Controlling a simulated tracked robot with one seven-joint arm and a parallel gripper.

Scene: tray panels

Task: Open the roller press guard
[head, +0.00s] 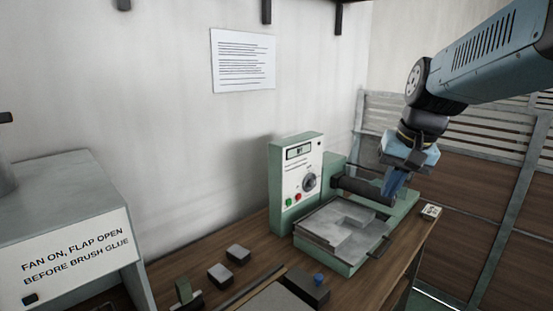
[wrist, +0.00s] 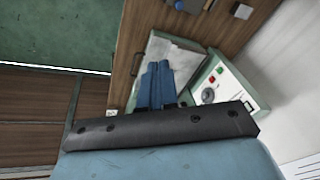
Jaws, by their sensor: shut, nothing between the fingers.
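The roller press (head: 289,205) is a green machine with a white control panel on the bench. It has a pale grey bed (head: 325,225) in front, a dark roller-like bar (head: 362,190) behind it and a thin dark handle (head: 382,247) at its right front. I cannot tell which part is the guard. My gripper (head: 393,192) is shut and empty, its blue fingers pointing down at the right end of the dark bar; I cannot tell if they touch it. In the wrist view the shut fingers (wrist: 157,66) overlap the press bed (wrist: 185,55), and the mount hides part of the press.
A grey hood (head: 70,185) with a sign stands at left. Small blocks (head: 238,253) and a dark block with a blue knob (head: 308,288) lie on the bench in front. A small white-topped box (head: 431,212) sits at the bench's right edge. A slatted partition (head: 480,165) stands behind.

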